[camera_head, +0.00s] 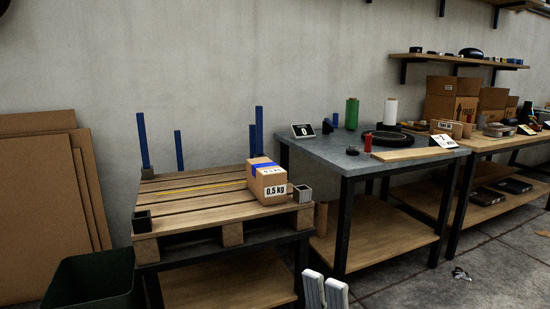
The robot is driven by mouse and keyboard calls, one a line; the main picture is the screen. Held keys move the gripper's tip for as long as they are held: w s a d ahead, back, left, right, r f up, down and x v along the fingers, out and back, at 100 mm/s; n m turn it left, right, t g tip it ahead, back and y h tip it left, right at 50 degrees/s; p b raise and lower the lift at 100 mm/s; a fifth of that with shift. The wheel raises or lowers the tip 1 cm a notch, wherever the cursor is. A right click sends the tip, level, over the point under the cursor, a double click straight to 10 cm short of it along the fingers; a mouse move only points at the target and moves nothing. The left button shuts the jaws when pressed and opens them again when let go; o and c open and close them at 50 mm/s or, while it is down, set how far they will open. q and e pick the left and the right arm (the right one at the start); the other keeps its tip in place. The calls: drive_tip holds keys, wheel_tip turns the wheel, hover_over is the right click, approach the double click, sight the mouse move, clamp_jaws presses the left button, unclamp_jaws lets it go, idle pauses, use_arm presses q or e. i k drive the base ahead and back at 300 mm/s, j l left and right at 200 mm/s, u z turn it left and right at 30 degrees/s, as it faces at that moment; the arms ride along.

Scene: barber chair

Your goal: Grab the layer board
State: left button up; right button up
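Several large brown cardboard sheets (40,215), which look like the layer boards, lean upright against the wall at the far left. They overlap one another, and their lower edges are partly hidden by the dark green bin. One gripper, which appears to be my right gripper (325,277), shows only its two light grey fingertips at the bottom edge, right of centre. The fingertips point up and sit close together, with nothing seen between them. They are far to the right of the sheets. My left gripper is not in view.
A dark green bin (95,268) stands in front of the sheets. A wooden pallet (190,190) with blue corner posts carries a 0.5 KG box (268,186). A grey-topped workbench (345,155) and a wooden bench (487,144) stand to the right. Bare floor (495,265) shows at lower right.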

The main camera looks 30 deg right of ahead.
sight(393, 156)
drive_tip(key=z, duration=1.75)
